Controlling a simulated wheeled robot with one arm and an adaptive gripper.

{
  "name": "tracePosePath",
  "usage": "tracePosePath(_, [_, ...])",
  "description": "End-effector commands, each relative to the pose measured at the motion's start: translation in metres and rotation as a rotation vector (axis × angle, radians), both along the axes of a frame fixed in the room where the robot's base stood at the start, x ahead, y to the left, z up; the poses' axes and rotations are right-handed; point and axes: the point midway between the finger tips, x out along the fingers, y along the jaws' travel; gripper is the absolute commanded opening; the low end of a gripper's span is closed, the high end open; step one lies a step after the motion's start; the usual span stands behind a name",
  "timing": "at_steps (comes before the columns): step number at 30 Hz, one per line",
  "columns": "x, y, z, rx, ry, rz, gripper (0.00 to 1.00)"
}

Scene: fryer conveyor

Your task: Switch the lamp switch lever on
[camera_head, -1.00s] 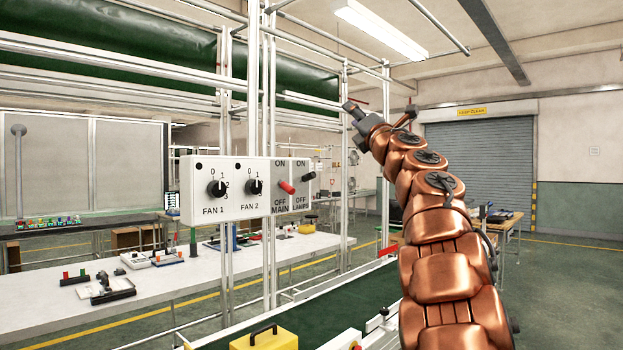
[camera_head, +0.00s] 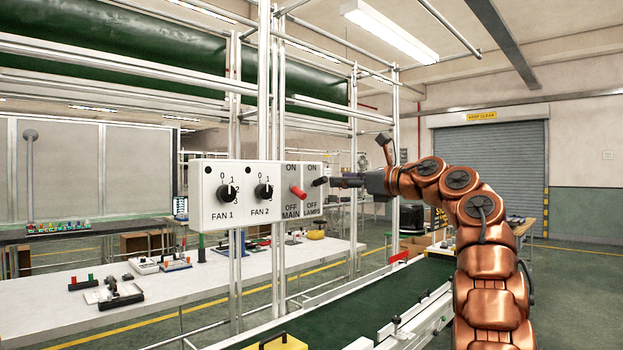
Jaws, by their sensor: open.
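The white control box (camera_head: 205,195) hangs on the metal posts at centre. At its right end is the lamp switch lever (camera_head: 319,182), short and black, between the labels ON and OFF LAMPS. It sticks out from the panel; whether it stands at ON or OFF is hard to tell. The red main lever (camera_head: 298,191) sits just left of it. My gripper (camera_head: 333,181) points left at about the lamp lever's height, its fingertips close to the lever's right side in the picture. It is open and holds nothing. Whether it touches the lever cannot be told.
Two black fan knobs, FAN 1 (camera_head: 227,193) and FAN 2 (camera_head: 263,191), are on the same panel. Metal posts (camera_head: 355,165) stand behind the gripper. A green conveyor belt (camera_head: 375,305) runs below, with a yellow box (camera_head: 275,342) at its near end.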

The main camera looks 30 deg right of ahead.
Motion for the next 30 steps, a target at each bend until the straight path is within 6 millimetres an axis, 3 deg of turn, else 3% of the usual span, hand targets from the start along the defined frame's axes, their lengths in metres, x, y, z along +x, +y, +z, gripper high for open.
tracePosePath(12, [0.056,0.019,0.002,0.003,0.002,0.004,0.45])
tracePosePath(22, [0.061,0.02,0.0,0.002,-0.002,0.0,0.45])
tracePosePath(30, [0.061,0.021,0.001,0.001,-0.002,0.001,0.19])
